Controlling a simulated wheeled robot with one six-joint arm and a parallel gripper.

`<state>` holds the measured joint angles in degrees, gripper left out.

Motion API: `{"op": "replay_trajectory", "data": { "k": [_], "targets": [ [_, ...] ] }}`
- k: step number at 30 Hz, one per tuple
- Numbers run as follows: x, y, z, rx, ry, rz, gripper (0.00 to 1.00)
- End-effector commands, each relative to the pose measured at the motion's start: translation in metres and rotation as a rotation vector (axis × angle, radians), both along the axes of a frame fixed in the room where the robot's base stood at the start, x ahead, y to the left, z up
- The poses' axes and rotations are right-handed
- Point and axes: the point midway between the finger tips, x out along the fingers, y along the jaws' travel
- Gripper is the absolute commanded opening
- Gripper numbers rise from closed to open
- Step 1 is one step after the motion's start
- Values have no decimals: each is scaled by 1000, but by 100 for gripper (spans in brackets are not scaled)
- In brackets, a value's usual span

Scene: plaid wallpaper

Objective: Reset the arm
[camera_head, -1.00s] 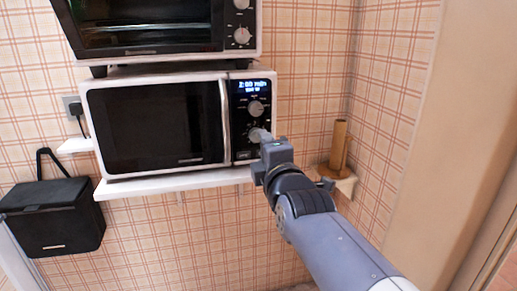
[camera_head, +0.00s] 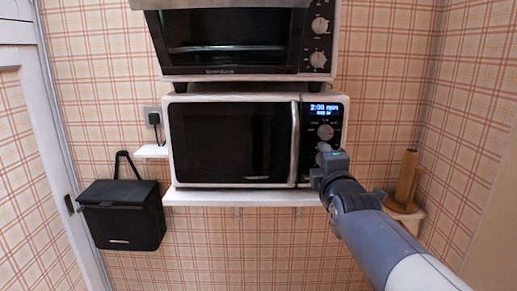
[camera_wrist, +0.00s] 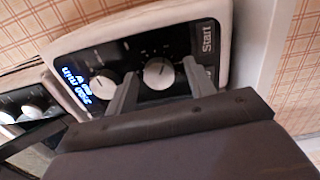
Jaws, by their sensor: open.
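A white microwave (camera_head: 295,180) with a black door stands on a white wall shelf, its door shut. Its lit blue display (camera_head: 323,107) appears to read 2:00 min. My gripper (camera_head: 322,160) is in front of the lower part of the control panel and partly hides the lower knob. In the wrist view, my gripper (camera_wrist: 158,78) is open, with its two fingers spread across the panel. The lower knob (camera_wrist: 158,72) shows between the fingertips, near the Start label (camera_wrist: 207,38). I cannot tell whether the fingers touch the panel.
A toaster oven (camera_head: 235,73) sits above the microwave. The shelf edge (camera_head: 240,198) runs under the microwave. A brown cylinder (camera_head: 406,178) stands on a small corner shelf close to my arm's right side. A black box (camera_head: 122,222) hangs lower left. The space below the shelf is open.

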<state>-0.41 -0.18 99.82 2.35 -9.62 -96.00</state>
Motion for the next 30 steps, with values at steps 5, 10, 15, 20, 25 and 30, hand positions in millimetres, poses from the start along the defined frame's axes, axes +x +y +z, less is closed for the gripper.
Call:
{"op": "replay_trajectory", "data": {
  "k": [5,10,15,20,25,30],
  "targets": [
    [0,0,0,39,0,0,51],
    [0,0,0,45,0,0,51],
    [0,0,0,43,0,0,51],
    [-1,0,0,9,-1,0,51],
    [-20,0,2,0,-3,0,51],
    [-45,0,1,0,-2,0,51]
  ]
}}
